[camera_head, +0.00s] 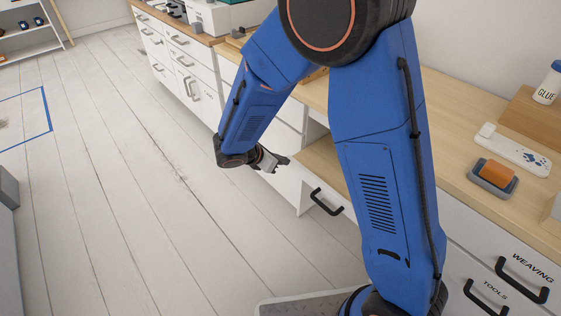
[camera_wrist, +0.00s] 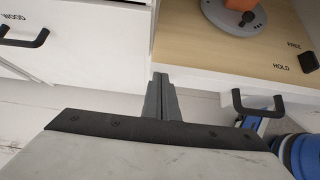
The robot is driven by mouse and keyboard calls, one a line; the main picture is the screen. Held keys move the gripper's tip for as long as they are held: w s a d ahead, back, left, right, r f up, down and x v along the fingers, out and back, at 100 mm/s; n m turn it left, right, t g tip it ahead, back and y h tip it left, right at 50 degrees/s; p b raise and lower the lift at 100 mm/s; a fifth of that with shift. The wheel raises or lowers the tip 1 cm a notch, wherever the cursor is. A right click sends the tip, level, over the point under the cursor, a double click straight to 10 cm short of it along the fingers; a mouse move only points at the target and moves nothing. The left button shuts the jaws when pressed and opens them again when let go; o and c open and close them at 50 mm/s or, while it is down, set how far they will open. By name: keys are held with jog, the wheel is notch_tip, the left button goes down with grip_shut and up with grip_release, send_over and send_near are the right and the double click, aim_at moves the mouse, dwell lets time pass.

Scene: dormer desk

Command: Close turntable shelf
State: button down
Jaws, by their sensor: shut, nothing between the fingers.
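The turntable shelf (camera_head: 318,165) is a pale wood board with a white front and a black handle (camera_head: 327,201). It stands pulled out from the cabinet. In the wrist view the shelf (camera_wrist: 205,52) carries a grey round turntable (camera_wrist: 228,20) with an orange thing on it, cut off at the top. The shelf's handle (camera_wrist: 258,106) shows at the right. My gripper (camera_head: 279,161) is shut and empty, just left of the shelf. In the wrist view its fingertips (camera_wrist: 160,78) are close to the shelf's front left corner; I cannot tell if they touch.
Closed white drawers (camera_head: 189,65) line the counter at the back left. A WOOD drawer handle (camera_wrist: 22,38) is left of the shelf in the wrist view. The counter on the right holds a glue bottle (camera_head: 548,83) and an orange block (camera_head: 497,175).

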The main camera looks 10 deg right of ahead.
jog(key=shift+d, duration=0.1)
send_near(309, 150)
jog(key=x, duration=0.4)
jog(key=shift+w+d+f, duration=0.15)
jog(key=shift+w+d, duration=0.05)
jog(key=shift+d, duration=0.05)
